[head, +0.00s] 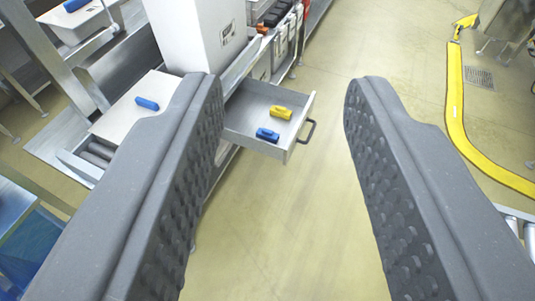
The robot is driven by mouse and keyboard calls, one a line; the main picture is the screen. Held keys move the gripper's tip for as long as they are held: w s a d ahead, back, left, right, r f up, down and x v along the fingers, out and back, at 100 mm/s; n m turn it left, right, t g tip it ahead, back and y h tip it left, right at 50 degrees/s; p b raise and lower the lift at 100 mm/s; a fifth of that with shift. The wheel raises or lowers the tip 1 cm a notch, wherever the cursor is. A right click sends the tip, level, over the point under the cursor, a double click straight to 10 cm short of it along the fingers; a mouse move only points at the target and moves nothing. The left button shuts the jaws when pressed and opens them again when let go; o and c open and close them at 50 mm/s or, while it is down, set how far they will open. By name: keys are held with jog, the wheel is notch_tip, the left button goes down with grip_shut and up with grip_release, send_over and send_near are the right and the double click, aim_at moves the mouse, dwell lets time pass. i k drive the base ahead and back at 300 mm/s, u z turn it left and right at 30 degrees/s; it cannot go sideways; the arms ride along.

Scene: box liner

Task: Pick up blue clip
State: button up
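A blue clip (268,135) lies in an open grey drawer (293,145), near its front left part. A yellow clip (280,112) lies in the same drawer, just behind the blue one. Another blue object (147,103), possibly also a clip, lies on a white surface left of the drawer. A further blue object (76,5) sits on a white box at the top left. My gripper (283,95) is open, with a wide gap between its two dark textured fingers. Nothing is between the fingertips up close; the drawer shows farther off, its left end partly behind the left finger.
A tall white box (195,35) stands behind the drawer's left side. An orange object (263,29) and several bins line the bench toward the back. A drawer handle (308,131) sticks out right.

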aim_at(266, 135)
jog(key=u, duration=0.05)
jog(key=k, duration=0.6)
jog(key=z, duration=0.35)
jog(key=i, duration=2.45)
jog(key=u, duration=0.75)
